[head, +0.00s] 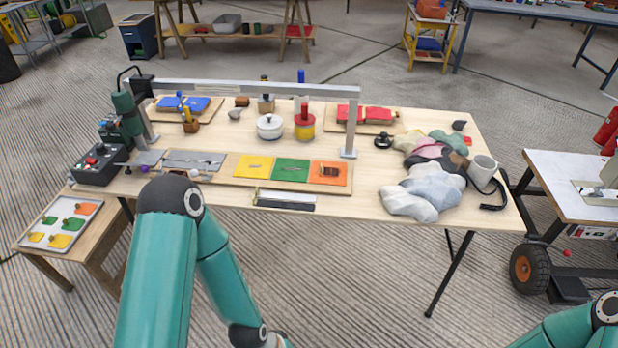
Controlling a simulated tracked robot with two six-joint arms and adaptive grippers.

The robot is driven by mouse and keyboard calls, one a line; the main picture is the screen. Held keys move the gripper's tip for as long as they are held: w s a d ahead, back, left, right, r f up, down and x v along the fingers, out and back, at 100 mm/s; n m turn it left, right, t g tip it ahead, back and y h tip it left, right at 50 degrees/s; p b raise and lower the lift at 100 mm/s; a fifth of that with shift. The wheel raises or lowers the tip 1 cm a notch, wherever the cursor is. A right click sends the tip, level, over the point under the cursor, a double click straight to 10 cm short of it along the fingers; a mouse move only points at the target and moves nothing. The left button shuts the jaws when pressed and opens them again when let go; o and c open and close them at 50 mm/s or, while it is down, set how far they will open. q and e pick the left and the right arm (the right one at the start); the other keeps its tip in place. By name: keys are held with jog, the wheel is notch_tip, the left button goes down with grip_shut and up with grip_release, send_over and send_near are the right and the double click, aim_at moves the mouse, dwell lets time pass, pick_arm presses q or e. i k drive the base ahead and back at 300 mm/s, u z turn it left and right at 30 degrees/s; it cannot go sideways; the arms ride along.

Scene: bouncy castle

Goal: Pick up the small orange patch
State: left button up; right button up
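A small orange patch (85,208) lies at the upper right of a pale tray (73,239) on a low wooden side table at the left. Green patches (50,220) and yellow patches (36,237) lie in the same tray. A larger orange square (339,179) is on a wooden board on the main table, with a dark piece on it, beside a green and a yellow square. My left arm's links cross the lower left of the view, right of the tray. Only a bit of my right arm shows at the lower right. Neither gripper is in view.
The main table (330,206) carries a grey metal frame (250,87), a dark control box (98,165), a white pot (269,127) and a heap of cloth (425,190) at its right. A wheeled cart (575,198) stands at the right. Floor is clear in front.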

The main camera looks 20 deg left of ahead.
aim_at(326, 171)
jog(key=z, duration=0.15)
jog(key=i, duration=0.9)
jog(key=u, duration=0.05)
